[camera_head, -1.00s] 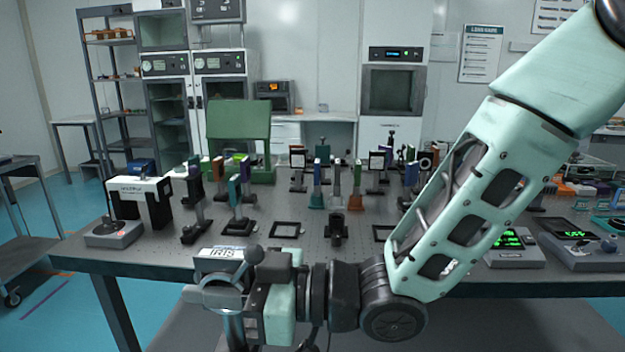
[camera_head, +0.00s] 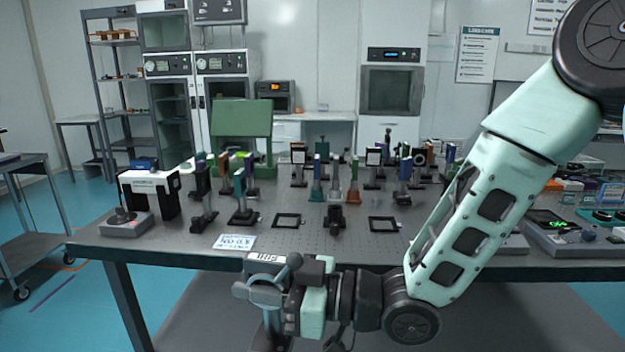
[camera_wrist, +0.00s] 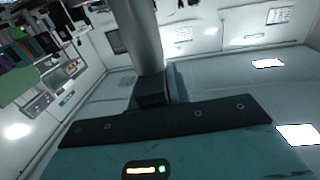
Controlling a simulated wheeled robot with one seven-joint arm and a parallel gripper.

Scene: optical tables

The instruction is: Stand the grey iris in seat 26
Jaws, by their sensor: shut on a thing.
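The grey iris (camera_head: 262,294) is in my gripper (camera_head: 289,305), in front of the table's near edge in the head view. It has a ring-shaped head, a lever and a white label reading IRIS, and its post points down. In the wrist view its grey post (camera_wrist: 137,32) rises from between the dark jaws (camera_wrist: 152,92). My gripper is shut on the iris. Two empty black square frames lie on the table, a left one (camera_head: 275,225) and a right one (camera_head: 371,229); I cannot read which seat is 26.
The perforated table (camera_head: 320,248) carries several mounted optics behind the frames. A white card (camera_head: 234,241) lies near the front edge. A black-and-white bridge-shaped unit (camera_head: 152,190) and a grey box (camera_head: 126,224) stand at left; instruments (camera_head: 570,233) stand at right.

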